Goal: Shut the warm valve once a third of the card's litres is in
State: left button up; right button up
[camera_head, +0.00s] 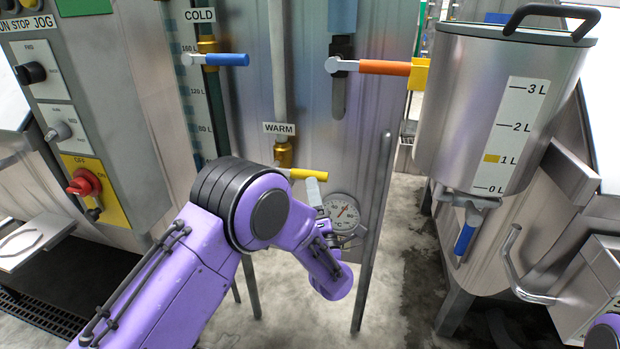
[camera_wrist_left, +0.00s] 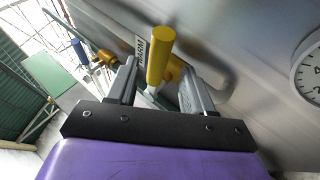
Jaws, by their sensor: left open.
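The warm valve has a brass body (camera_head: 283,155) under the WARM label (camera_head: 279,128). Its yellow handle (camera_head: 308,174) points right, crosswise to the vertical pipe. My left gripper (camera_head: 330,207) is at the handle, partly hidden by my wrist. In the left wrist view, the yellow handle (camera_wrist_left: 160,55) stands between the two spread fingers of my left gripper (camera_wrist_left: 160,82); contact cannot be told. A litre scale (camera_head: 199,100) reads 160, 120 and 80 L down the side; my arm hides its lower part, and the water level is unclear. I see no card. My right gripper is out of view.
The cold valve's blue handle (camera_head: 228,59) and an orange handle (camera_head: 385,67) stick out above. A round dial (camera_head: 342,212) sits below the warm valve. A steel dosing pot (camera_head: 465,110) stands right, a switch panel (camera_head: 85,110) left. Floor (camera_head: 400,270) is clear between.

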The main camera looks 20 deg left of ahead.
pick_arm(q)
jog(key=shift+v, duration=2)
jog(key=s+a+f+m+g+h+p, duration=0.1)
jog(key=s+f+m+g+h, duration=0.3)
jog(key=f+m, duration=0.5)
jog(key=s+a+f+m+g+h+p, duration=0.1)
jog(key=s+f+m+h, duration=0.1)
jog(key=f+m+h, duration=0.55)
jog(key=s+a+f+m+g+p, duration=0.1)
jog(key=s+f+g, duration=0.3)
jog(key=s, duration=0.6)
jog(key=s+a+f+m+g+p, duration=0.2)
jog(key=s+a+f+g, duration=0.1)
jog(key=s, duration=0.7)
jog(key=s+a+f+m+g+y+p, duration=0.1)
jog(key=s+a+f+g, duration=0.2)
jog(key=s, duration=0.7)
jog(key=shift+s+f+g, duration=0.35)
jog(key=shift+f+g, duration=0.45)
jog(key=shift+f, duration=0.2)
jog(key=shift+a, duration=0.1)
